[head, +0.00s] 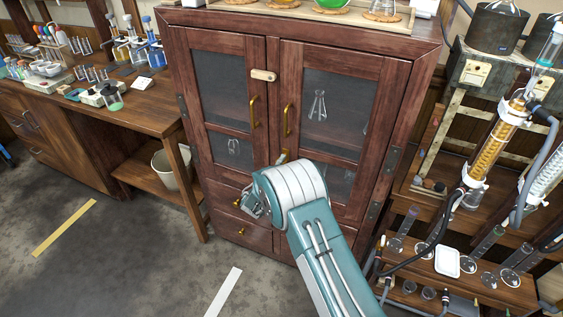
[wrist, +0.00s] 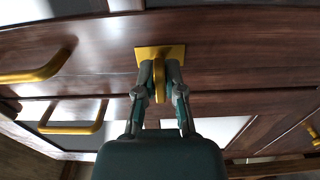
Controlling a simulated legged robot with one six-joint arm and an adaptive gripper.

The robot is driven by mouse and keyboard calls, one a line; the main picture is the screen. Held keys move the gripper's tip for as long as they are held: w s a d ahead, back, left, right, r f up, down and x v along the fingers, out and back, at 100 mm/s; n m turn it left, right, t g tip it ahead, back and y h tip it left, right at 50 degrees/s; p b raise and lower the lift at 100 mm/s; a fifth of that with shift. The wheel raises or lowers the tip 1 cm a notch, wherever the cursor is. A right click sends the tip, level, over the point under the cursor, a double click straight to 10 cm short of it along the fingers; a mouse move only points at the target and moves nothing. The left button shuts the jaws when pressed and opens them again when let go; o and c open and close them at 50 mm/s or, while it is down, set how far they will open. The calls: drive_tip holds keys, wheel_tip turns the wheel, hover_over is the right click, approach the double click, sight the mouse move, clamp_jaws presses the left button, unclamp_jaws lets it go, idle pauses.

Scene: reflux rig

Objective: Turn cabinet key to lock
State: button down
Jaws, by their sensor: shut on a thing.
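The wooden cabinet (head: 274,100) has two glass doors, both closed in the head view. In the wrist view, a gold key (wrist: 159,80) stands out from a square gold lock plate (wrist: 144,53) on the dark wood. My gripper (wrist: 159,92) is shut on the key, with one finger on each side of it.
Two gold door handles (head: 253,111) (head: 287,119) and a pale latch (head: 263,75) are above my arm. A bench (head: 140,112) with lab ware stands left, with a bin (head: 172,168) below. A glassware rig (head: 497,140) and a rack of tubes stand close on the right.

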drive_tip(key=shift+s+f, duration=0.1)
drive_tip(key=shift+f, duration=0.25)
drive_tip(key=c, duration=0.8)
unclamp_jaws()
drive_tip(key=shift+o, duration=0.3)
drive_tip(key=shift+r, duration=0.15)
drive_tip(key=v, duration=1.2)
